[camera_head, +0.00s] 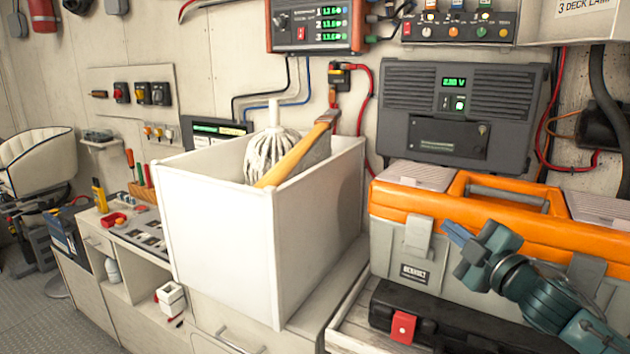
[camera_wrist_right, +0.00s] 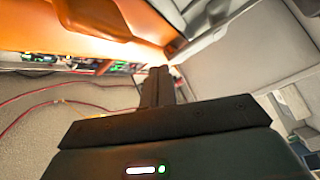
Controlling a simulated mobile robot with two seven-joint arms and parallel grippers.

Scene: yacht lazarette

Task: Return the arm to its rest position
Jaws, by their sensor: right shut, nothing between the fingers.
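My right gripper (camera_head: 457,231) is in front of the orange-and-grey toolbox (camera_head: 398,193) at the right of the head view. Its fingers point left and are closed together with nothing between them. In the right wrist view the shut fingers of this gripper (camera_wrist_right: 158,72) show from behind, with the toolbox's orange surface (camera_wrist_right: 100,25) beyond them. I cannot tell from these views whether the gripper touches the toolbox. My left gripper is not in the head view.
A white open bin (camera_head: 222,235) holds a mop head (camera_head: 272,157) and a wooden-handled tool (camera_head: 292,157). A black case (camera_head: 440,335) with a red latch lies below the toolbox. A grey panel unit (camera_head: 455,115) is on the wall behind. Open floor (camera_head: 50,325) shows at lower left.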

